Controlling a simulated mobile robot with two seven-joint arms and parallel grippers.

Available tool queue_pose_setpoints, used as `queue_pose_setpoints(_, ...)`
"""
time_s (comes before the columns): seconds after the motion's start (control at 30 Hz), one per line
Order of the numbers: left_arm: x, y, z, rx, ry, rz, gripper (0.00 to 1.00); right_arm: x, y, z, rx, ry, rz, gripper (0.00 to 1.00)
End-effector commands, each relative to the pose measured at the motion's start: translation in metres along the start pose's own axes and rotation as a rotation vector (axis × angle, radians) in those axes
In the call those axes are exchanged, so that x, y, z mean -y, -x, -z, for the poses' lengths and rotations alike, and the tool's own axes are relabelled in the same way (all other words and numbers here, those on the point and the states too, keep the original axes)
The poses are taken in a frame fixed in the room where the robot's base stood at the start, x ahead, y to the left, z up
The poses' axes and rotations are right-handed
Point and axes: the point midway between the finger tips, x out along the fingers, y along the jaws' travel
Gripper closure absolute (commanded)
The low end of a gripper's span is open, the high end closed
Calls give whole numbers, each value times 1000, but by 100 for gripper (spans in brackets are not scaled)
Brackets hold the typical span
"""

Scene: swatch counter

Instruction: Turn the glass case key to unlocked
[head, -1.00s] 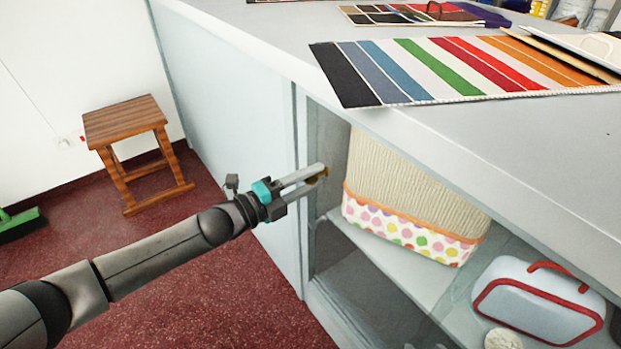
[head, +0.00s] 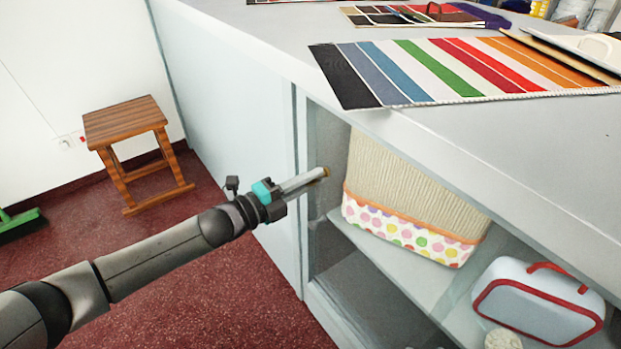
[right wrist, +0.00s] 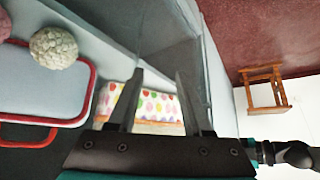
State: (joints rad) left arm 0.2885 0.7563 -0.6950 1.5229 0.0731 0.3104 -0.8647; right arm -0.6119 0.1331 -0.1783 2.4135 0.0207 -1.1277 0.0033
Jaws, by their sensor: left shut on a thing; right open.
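My left gripper (head: 322,174) is shut at the front of the glass case (head: 301,190) under the counter. A small brass-coloured bit, the key (head: 326,172), shows at its fingertips. The fingers hide most of the key, and I cannot read its lock position. The fingers now look edge-on, one over the other. In the right wrist view, my right gripper (right wrist: 160,80) is open, with nothing between its fingers. A glass pane (right wrist: 180,42) of the case shows beyond it. The right gripper is not in the head view.
Inside the case are a dotted fabric basket (head: 415,240), a white box with red trim (head: 535,308) and a pale knobbly ball (right wrist: 60,47). Striped swatches (head: 450,70) lie on the counter (head: 520,150). A wooden stool (head: 125,120) stands left on open red floor.

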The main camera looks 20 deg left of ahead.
Motion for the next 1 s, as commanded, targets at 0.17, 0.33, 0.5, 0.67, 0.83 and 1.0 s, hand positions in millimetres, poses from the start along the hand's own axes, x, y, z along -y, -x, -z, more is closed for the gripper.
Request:
queue_pose_setpoints(0.17, 1, 0, 0, 0, 53, 0, 100, -11, 11, -3, 75, -5, -30, 50)
queue_pose_setpoints(0.33, 2, 0, 0, 0, 142, -1, 100, -23, 29, -15, 198, -17, -63, 50)
queue_pose_setpoints(0.5, 2, 0, 1, 0, 253, -1, 100, -25, 20, -28, 261, -21, -68, 50)
queue_pose_setpoints(0.67, 2, 0, 1, -1, 380, -1, 100, -25, 4, -40, 290, -21, -65, 50)
queue_pose_setpoints(0.83, 2, 0, 0, 0, 544, -1, 100, -25, -13, -55, 322, -21, -62, 50)
queue_pose_setpoints(1.0, 2, 0, 0, 0, 704, -1, 100, -25, -26, -70, 348, -21, -60, 50)
